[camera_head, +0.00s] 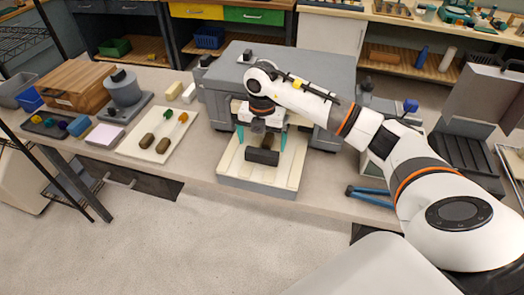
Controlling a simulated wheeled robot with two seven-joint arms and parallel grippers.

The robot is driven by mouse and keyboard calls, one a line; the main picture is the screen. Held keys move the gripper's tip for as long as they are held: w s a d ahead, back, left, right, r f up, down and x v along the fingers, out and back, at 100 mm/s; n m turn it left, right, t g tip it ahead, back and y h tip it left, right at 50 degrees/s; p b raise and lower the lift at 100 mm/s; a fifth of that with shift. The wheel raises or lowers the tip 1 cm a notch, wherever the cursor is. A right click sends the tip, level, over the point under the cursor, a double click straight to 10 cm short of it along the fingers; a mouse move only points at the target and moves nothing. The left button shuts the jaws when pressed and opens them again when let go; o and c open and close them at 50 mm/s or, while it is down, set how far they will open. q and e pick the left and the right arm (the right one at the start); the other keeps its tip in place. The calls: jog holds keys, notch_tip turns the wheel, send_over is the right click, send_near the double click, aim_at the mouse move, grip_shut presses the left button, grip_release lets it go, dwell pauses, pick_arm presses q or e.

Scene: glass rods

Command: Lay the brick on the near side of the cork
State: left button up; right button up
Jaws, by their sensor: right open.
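My right gripper (262,141) points down with its two teal fingers apart, above a pale grooved tray (286,174) near the front of the bench. Something brownish shows between the fingers behind the block, partly hidden by the gripper. On a pale board (128,151) to the left lie two brown pieces (147,140) (163,145), with small orange and green pieces behind. I cannot tell for certain which pieces are the brick and the cork. My left gripper is not in view.
A large grey machine (222,72) stands behind the tray. Left on the bench are a grey round device (124,88), a wooden box (78,86) and a dark tray (45,127) of coloured pieces. A blue-handled tool (370,192) lies right of the grooved tray.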

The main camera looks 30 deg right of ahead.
aim_at(262, 151)
notch_tip(262, 151, up, 7)
jog(key=b, duration=0.1)
jog(key=shift+r, duration=0.2)
dwell(0.4)
